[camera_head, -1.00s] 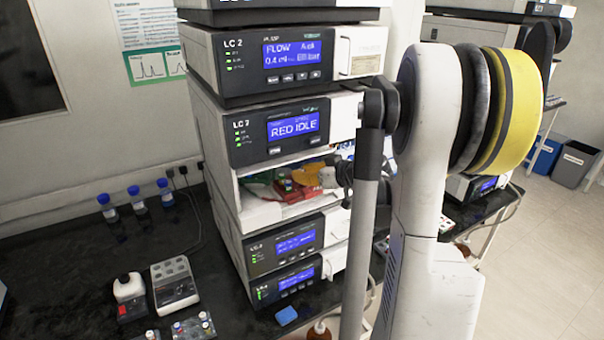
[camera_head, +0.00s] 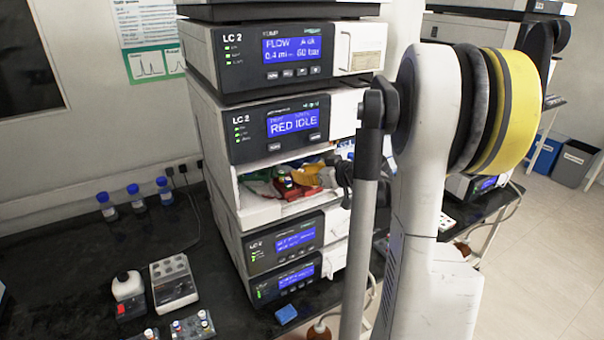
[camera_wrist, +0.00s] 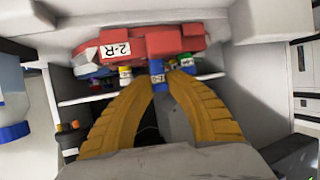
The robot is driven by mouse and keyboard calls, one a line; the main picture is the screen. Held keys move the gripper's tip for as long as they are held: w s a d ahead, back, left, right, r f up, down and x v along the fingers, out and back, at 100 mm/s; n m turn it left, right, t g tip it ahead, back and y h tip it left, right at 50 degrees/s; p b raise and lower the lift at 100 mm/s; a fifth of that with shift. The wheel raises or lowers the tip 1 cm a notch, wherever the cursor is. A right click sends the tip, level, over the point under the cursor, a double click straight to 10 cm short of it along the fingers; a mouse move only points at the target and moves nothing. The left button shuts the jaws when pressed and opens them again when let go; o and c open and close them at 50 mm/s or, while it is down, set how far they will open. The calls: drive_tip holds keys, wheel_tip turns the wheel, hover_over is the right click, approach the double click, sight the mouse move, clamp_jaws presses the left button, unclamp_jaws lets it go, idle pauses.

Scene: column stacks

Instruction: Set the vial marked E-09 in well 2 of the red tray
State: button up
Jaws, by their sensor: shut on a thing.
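The red tray (camera_wrist: 150,42) is at the top of the wrist view, with a white label that shows upside down and seems to read R-2. It also shows in the open bay in the head view (camera_head: 292,194). My gripper (camera_wrist: 158,82), with its yellow fingers, is shut on a blue vial (camera_wrist: 157,68) with a pale label too small to read. The vial is close to the tray's edge; I cannot tell whether they touch. In the head view, my gripper (camera_head: 308,175) is inside the bay, partly behind my arm. Well 2 cannot be made out.
Vials with yellow (camera_wrist: 125,73) and other caps stand beside the held vial. White bay walls (camera_wrist: 270,30) enclose the space closely. Instrument units are stacked above and below the bay. Blue-capped bottles (camera_head: 136,200) and a grey block (camera_head: 173,282) stand on the dark bench.

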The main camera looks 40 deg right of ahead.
drive_tip(key=shift+f+b, duration=0.5)
drive_tip(key=shift+f, duration=0.1)
idle(0.3)
drive_tip(key=o, duration=0.9)
drive_tip(key=v, duration=1.2)
